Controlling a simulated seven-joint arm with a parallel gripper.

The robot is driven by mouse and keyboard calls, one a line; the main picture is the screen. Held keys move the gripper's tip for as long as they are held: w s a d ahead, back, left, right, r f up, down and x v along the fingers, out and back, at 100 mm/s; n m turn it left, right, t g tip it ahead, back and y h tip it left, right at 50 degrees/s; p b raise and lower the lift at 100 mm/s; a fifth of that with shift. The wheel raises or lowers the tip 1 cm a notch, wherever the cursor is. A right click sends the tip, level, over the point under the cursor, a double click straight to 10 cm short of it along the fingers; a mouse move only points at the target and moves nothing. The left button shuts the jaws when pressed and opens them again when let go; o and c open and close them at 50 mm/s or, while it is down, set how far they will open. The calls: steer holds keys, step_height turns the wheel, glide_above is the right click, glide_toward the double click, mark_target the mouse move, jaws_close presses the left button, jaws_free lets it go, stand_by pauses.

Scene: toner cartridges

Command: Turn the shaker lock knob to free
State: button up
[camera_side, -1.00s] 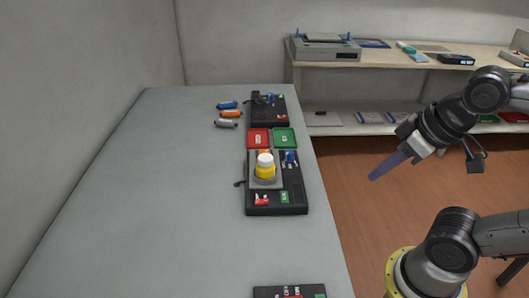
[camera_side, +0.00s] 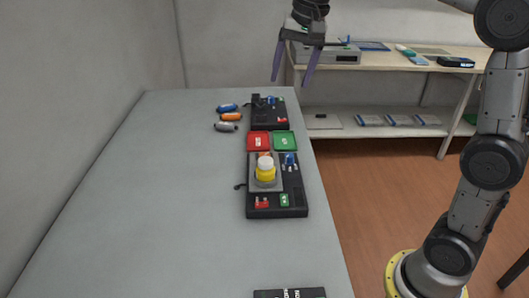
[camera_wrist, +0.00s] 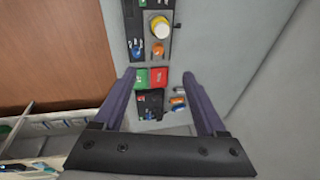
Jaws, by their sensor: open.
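A black shaker-like unit (camera_side: 290,206) stands on the grey table, with a grey plate carrying a yellow jar with a white lid (camera_side: 265,170). A blue knob (camera_side: 290,159) sits at its upper right; I cannot read its markings or tell its setting. In the wrist view the jar (camera_wrist: 159,26) and blue knob (camera_wrist: 136,48) show near the top. My gripper (camera_side: 291,82) is open and empty, fingers pointing down, high above the far end of the table. It touches nothing; its fingers (camera_wrist: 158,74) frame the trays in the wrist view.
A red tray (camera_side: 258,140) and a green tray (camera_side: 284,140) lie behind the unit. Beyond them is another black unit (camera_side: 268,117) with a blue knob. Blue, orange and grey cartridges (camera_side: 228,127) lie to its left. The table's left side is clear.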

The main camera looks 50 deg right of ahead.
steer(key=w+d+f+m+g, duration=0.1)
steer(key=w+d+f, duration=0.2)
steer(key=w+f, duration=0.6)
steer(key=f, duration=0.6)
steer(key=w+d+f+g, duration=0.1)
steer(key=w+f, duration=0.1)
steer(key=f, duration=0.5)
steer(key=w+d+f+g, duration=0.1)
steer(key=f, duration=0.7)
steer(key=shift+w+m, duration=0.25)
steer(key=shift+m, duration=0.15)
steer(key=shift+r, duration=0.1)
jaws_close()
